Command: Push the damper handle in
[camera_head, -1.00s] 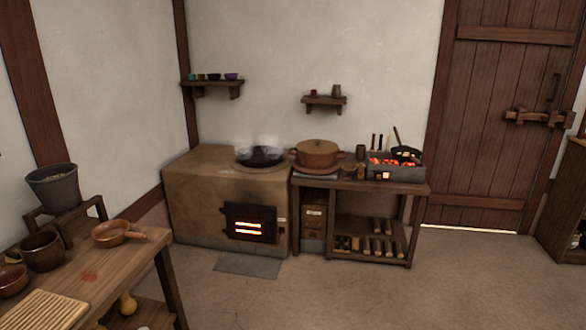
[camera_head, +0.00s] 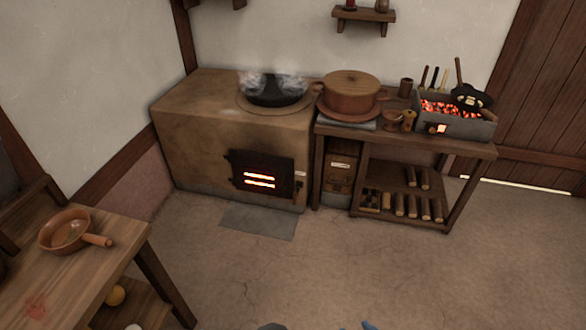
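The clay stove (camera_head: 200,115) stands against the back wall with a dark firebox door (camera_head: 262,165) in its front, glowing through two slits. A small pale tag and a dark fitting (camera_head: 299,184) show at the door's right edge. The grey ember box (camera_head: 470,128) on the side table has a small glowing vent (camera_head: 441,129) in its front with a small brown piece beside it. I cannot tell which of these small parts is the damper handle, or how far out it stands.
A steaming pan (camera_head: 274,90) sits on the stove and a lidded clay pot (camera_head: 351,92) on the side table (camera_head: 405,150). A worktable (camera_head: 105,265) with a handled bowl (camera_head: 68,230) is at left. The floor (camera_head: 340,275) ahead is clear, with a grey slab before the stove.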

